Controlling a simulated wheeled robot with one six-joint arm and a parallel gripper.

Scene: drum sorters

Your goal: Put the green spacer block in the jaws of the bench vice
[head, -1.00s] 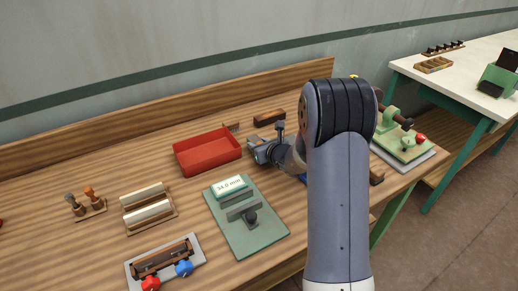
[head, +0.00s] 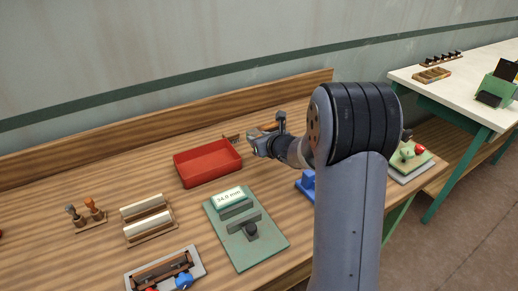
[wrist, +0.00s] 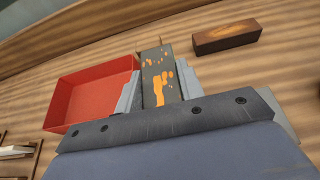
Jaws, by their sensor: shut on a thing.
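My gripper (head: 260,140) is above the bench, to the right of the red tray. In the wrist view its two grey fingers stand on either side of a dark grey-green block with orange patches (wrist: 153,64), and they are shut on it. No other green spacer block shows plainly. A blue thing (head: 306,182), perhaps the bench vice, shows at the left edge of my arm. My arm hides most of it, so its jaws cannot be seen.
The red tray (head: 207,163) is left of my gripper. A brown block (wrist: 227,36) lies near the back board. A green gauge plate (head: 262,252) with a display reading 34.0 mm lies in front. A fixture with red and blue knobs (head: 165,270) is at front left.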

